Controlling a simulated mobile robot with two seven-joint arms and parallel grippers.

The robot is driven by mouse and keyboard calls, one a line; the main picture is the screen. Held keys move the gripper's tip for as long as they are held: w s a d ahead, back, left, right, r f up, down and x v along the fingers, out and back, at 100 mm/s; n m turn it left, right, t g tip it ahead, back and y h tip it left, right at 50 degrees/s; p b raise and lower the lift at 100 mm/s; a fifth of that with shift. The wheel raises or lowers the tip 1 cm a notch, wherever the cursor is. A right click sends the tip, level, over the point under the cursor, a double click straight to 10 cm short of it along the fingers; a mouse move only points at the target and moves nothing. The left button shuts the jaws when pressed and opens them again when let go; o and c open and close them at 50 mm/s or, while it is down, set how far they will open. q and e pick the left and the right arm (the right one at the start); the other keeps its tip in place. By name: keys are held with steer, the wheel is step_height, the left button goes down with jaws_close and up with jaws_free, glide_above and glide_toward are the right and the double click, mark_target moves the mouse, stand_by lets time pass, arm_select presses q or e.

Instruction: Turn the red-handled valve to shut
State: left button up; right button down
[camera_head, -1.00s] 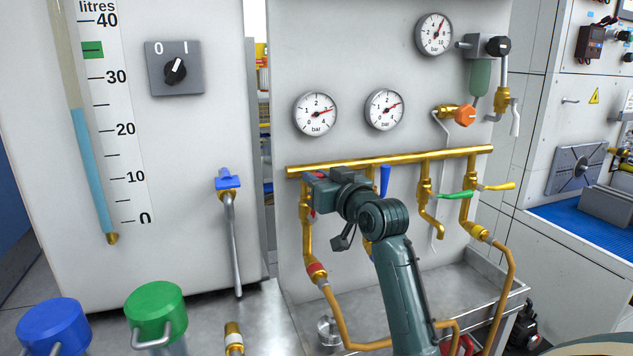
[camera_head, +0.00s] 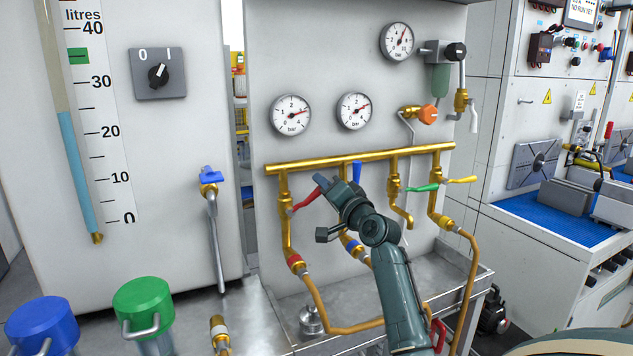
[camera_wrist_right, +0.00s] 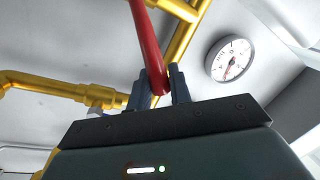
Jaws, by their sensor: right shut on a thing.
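The red valve handle (camera_head: 305,201) sits on the leftmost brass branch (camera_head: 285,205) under the horizontal brass pipe. It points right and slightly up from its valve body. My right gripper (camera_head: 322,186) is at its outer end. In the right wrist view the red handle (camera_wrist_right: 148,45) comes down from the top and its end lies between the two blue-grey fingers of my right gripper (camera_wrist_right: 160,88), which are shut on it. My left gripper is not in view.
A blue handle (camera_head: 357,172), a green handle (camera_head: 421,188) and a yellow handle (camera_head: 460,180) sit on the neighbouring branches. Brass hoses run down to a metal sink (camera_head: 470,283). Pressure gauges (camera_head: 291,115) hang above the pipe. Green (camera_head: 145,300) and blue (camera_head: 42,322) lids stand at lower left.

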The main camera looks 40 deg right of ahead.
step_height(320, 180, down, 6)
steer(key=d+m+h, duration=0.2)
steer(key=m, duration=0.7)
steer(key=shift+s, duration=0.25)
steer(key=c, duration=1.3)
jaws_free()
steer(key=shift+f, duration=0.1)
steer(key=b+v, duration=0.1)
steer(key=v, duration=1.2)
steer(key=shift+a, duration=0.2)
